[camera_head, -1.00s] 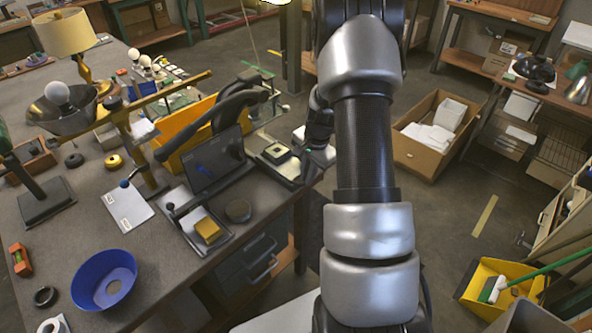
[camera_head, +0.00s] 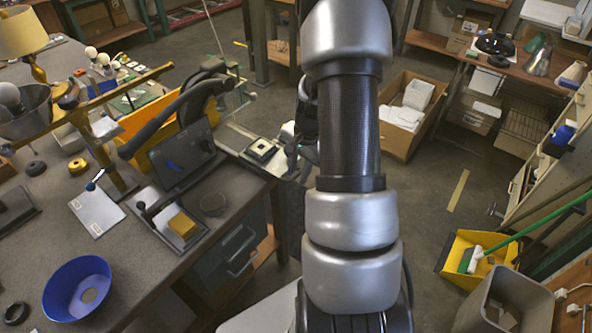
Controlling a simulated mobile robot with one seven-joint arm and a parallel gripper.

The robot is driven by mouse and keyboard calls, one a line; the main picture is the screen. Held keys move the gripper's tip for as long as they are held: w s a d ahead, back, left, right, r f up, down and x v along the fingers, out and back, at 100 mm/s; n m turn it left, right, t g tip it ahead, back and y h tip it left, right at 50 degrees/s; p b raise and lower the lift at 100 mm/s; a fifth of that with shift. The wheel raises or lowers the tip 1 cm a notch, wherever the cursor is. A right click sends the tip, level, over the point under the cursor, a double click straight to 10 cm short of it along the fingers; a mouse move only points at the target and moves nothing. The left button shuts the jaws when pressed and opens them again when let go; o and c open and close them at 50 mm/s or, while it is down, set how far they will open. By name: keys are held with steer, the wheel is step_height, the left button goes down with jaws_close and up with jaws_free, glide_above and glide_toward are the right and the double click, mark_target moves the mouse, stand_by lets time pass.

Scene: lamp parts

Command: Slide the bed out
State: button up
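No part is clearly marked as the bed. A pale flat plate with a dark square block (camera_head: 262,149) lies at the table's right edge. A grey tray holding a yellow block (camera_head: 182,225) sits nearer, in front of a tilted dark panel (camera_head: 181,160). Which of these is the bed I cannot tell. My gripper end (camera_head: 303,148) is dark and mostly hidden behind my silver arm. It appears just right of the plate with the square block; contact cannot be made out. Its fingers do not show clearly.
The grey worktable (camera_head: 135,285) carries a blue bowl (camera_head: 77,289), a yellow bin (camera_head: 150,122), a white plate (camera_head: 97,208) and a brass arm. On the floor to the right are a cardboard box (camera_head: 393,136), a yellow dustpan (camera_head: 453,258) and a grey bin (camera_head: 478,300). Floor between them is open.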

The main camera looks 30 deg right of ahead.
steer(key=shift+w+r, duration=0.1)
steer(key=shift+r, duration=0.05)
steer(key=shift+r, duration=0.35)
step_height(320, 180, up, 16)
steer(key=s, duration=0.3)
steer(key=shift+d+p, duration=0.35)
steer(key=shift+d, duration=0.1)
steer(key=shift+w+r, duration=0.1)
